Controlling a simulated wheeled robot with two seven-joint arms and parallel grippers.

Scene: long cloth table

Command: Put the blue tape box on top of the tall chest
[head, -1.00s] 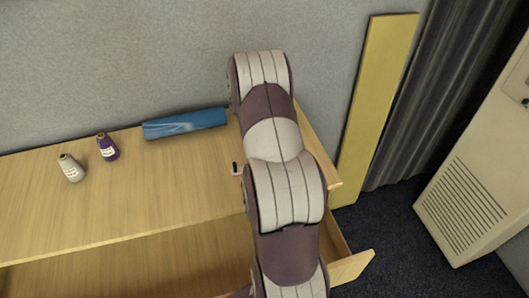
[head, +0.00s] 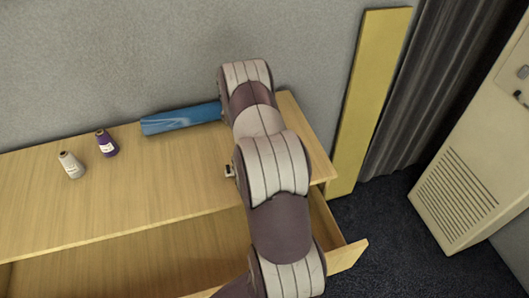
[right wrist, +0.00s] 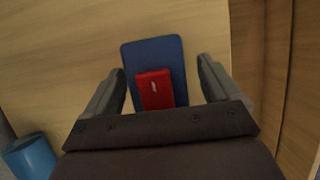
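In the right wrist view a flat blue rectangular piece (right wrist: 155,52) lies on a wooden surface with a small red box (right wrist: 154,90) on it. I cannot tell for sure whether the blue piece is the tape box. My right gripper (right wrist: 161,68) is open, its fingers apart on either side of the blue piece, with nothing gripped. In the head view my right arm hides the gripper and the blue piece. A wooden chest (head: 120,205) with an open drawer (head: 180,265) stands against the wall; I cannot tell if it is the tall chest. My left gripper is out of view.
On the chest top are a blue roll (head: 180,119) near the wall, a purple thread cone (head: 106,144) and a grey thread cone (head: 71,165). A yellow board (head: 367,100) leans at the right, beside a grey curtain (head: 415,90) and a beige cabinet (head: 475,170). The front left of the top is clear.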

